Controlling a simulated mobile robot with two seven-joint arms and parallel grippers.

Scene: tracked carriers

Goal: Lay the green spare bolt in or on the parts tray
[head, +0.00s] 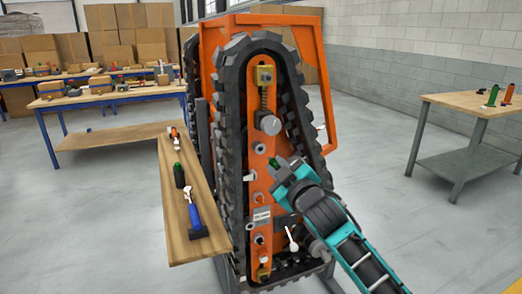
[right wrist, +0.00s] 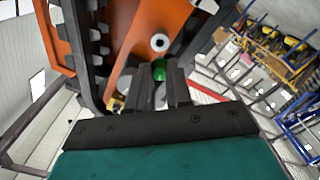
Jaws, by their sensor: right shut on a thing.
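My right gripper (head: 279,166) is in front of the orange track frame (head: 262,130) of the carrier, at about mid height. It is shut on a small green piece (head: 274,161), which I take to be the green spare bolt. In the right wrist view the green piece (right wrist: 161,70) shows between the two dark fingers; the fingers hide part of it. The orange frame and a round pale roller end (right wrist: 159,42) are just beyond it. I cannot make out a parts tray in either view. My left gripper is not in view.
A wooden bench top (head: 190,250) left of the track bears a dark green bottle (head: 179,176), a blue-handled hammer (head: 195,217) and a red-tipped tool (head: 173,133). A wooden table (head: 465,102) stands at right with a green bottle (head: 493,95). The floor between is clear.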

